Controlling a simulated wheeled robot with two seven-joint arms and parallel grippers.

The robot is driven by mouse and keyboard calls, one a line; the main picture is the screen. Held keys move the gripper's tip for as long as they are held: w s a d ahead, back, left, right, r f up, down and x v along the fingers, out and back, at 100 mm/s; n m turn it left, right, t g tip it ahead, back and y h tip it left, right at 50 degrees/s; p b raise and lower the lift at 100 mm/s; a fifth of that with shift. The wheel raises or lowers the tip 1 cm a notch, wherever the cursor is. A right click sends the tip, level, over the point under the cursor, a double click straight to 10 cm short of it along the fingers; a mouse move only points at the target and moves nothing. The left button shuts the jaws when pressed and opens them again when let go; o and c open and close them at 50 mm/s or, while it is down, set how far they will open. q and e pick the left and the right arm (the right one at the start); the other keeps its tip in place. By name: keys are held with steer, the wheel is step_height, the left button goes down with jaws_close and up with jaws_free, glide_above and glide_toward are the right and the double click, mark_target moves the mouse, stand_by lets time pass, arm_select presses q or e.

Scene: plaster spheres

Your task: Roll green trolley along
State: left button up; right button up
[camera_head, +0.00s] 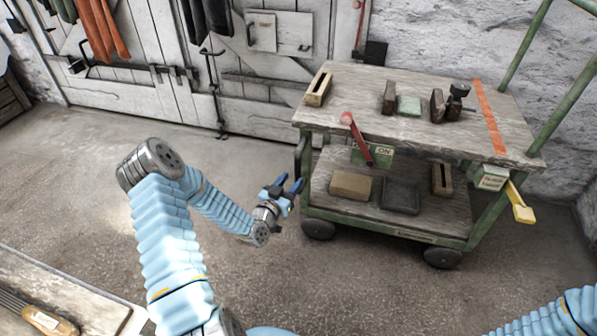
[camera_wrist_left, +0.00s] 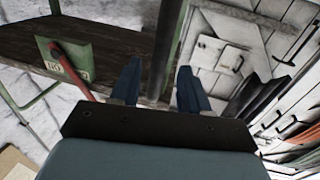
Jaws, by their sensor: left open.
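The green trolley (camera_head: 420,238) stands at the right on dark wheels, with a worn wooden top and a lower shelf. A dark upright handle (camera_head: 303,155) is on its left end. My left gripper (camera_head: 287,183), with blue fingers, is open beside that end, just below and left of the handle. In the left wrist view my left gripper (camera_wrist_left: 158,68) has a dark bar (camera_wrist_left: 168,45) showing between its fingers; I cannot tell whether they touch it. A red lever (camera_head: 356,138) rises at a green plate marked ON. A yellow lever (camera_head: 520,203) hangs at the right end. My right gripper is out of view.
Blocks and small tools (camera_head: 408,105) lie on the top; a brick (camera_head: 350,186) and a dark tray (camera_head: 400,195) are below. White doors (camera_head: 150,95) and a plaster wall stand behind. Concrete floor (camera_head: 330,290) is clear in front. A low bench (camera_head: 60,295) is at lower left.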

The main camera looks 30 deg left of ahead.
mark_target(296, 175)
arm_select(q)
steer(key=w, duration=0.5)
steer(key=shift+w+a, duration=0.1)
steer(key=shift+w, duration=0.05)
jaws_close()
